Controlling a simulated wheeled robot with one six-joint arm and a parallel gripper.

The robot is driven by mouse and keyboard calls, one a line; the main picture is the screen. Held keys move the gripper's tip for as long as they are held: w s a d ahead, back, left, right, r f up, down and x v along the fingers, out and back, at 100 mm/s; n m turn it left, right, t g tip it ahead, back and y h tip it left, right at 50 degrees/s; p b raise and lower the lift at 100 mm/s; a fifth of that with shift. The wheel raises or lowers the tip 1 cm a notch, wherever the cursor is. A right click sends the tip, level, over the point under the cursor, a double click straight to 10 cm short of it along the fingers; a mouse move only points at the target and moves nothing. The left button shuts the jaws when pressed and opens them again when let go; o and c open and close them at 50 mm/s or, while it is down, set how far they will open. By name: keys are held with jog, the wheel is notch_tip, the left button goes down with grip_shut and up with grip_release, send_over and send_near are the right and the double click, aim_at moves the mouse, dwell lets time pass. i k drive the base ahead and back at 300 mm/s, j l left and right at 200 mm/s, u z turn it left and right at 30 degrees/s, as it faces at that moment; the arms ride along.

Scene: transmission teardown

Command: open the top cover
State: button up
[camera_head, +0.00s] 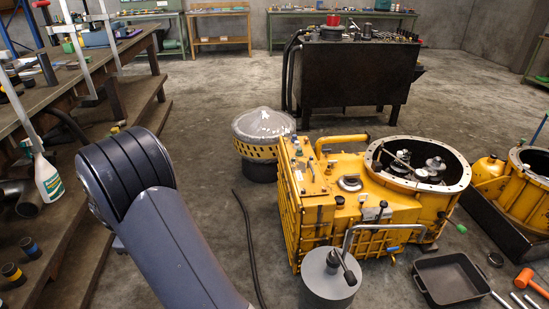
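A yellow transmission housing (330,215) stands on the floor right of centre. A raised flat plate (306,170) with small fittings lies on its top left side, seated on the housing. I cannot tell for sure whether this plate is the top cover. A yellow curved pipe (342,139) runs along the far edge. A round flanged opening (466,172) on the right shows metal gears and shafts (432,168) inside. My arm rises in the left foreground and bends away. My gripper is out of view.
A grey cylinder with a bent handle (328,280) stands close in front of the housing. A silver-domed yellow part (263,124) sits behind it. A black tray (451,279), an orange mallet (530,281) and a hose (248,240) lie on the floor. A dark tank (352,75) stands behind.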

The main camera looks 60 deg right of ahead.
aim_at(307, 174)
jog(key=i+l+z, duration=0.1)
jog(key=i+z, duration=0.5)
jog(key=z, duration=0.15)
jog(key=i+j+z, duration=0.1)
jog(key=i+z, duration=0.3)
jog(key=i+j+z, duration=0.15)
jog(key=z, duration=0.25)
jog(key=i+z, duration=0.25)
jog(key=z, duration=0.15)
jog(key=i+z, duration=0.2)
jog(key=z, duration=0.2)
jog(key=i+z, duration=0.25)
jog(key=z, duration=0.15)
